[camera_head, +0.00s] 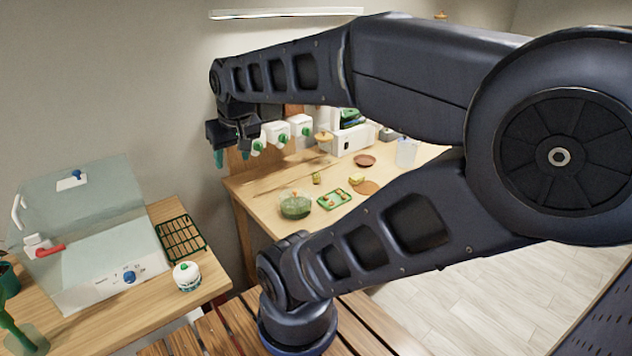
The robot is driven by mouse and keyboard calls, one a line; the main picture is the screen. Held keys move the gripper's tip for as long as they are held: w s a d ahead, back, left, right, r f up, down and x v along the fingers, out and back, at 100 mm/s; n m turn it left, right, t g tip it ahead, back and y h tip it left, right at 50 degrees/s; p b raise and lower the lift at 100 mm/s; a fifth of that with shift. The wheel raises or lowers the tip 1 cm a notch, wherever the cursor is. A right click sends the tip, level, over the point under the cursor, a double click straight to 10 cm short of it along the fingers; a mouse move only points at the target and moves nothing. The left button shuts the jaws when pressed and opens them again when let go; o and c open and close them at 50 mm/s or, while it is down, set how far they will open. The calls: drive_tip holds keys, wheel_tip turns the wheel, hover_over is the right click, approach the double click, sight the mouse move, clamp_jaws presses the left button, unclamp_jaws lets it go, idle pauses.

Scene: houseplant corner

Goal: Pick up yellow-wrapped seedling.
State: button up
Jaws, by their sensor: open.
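I cannot tell for sure which thing is the yellow-wrapped seedling. Two small yellowish things stand on the wooden table: one upright yellow thing (316,178) behind the green tray, and one yellow block (356,180) to its right, by a round brown disc. Both are too small to show any leaves clearly. My gripper (232,158) hangs above and left of the table's back left corner, with its teal fingertips apart and nothing seen between them. It is well away from both yellow things.
The wooden table (262,190) also bears a green tray (334,200) with small pieces, a lidded green-glass bowl (295,206), a brown saucer (365,160) and a clear container (406,153). White green-tipped units (276,134) line the wall. A clear-lidded case (100,270) stands left. My arm covers the right.

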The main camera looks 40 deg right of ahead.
drive_tip(key=shift+w+d, duration=0.1)
drive_tip(key=w+d+f+n+h, duration=0.2)
drive_tip(key=w+d+n, duration=0.3)
drive_tip(key=w+d, duration=0.35)
drive_tip(key=n+g+h, duration=0.2)
drive_tip(key=n+g, duration=0.1)
drive_tip(key=n, duration=1.4)
hover_over(316, 176)
drive_tip(key=a, duration=0.3)
wheel_tip(316, 176, down, 22)
drive_tip(key=shift+s+x, duration=0.15)
drive_tip(key=shift+x, duration=1.4)
drive_tip(key=shift+s+x, duration=0.2)
drive_tip(key=shift+x, duration=1.4)
drive_tip(key=shift+s+x, duration=0.15)
drive_tip(key=shift+x, duration=1.4)
drive_tip(key=shift+d, duration=0.15)
drive_tip(key=c, duration=1)
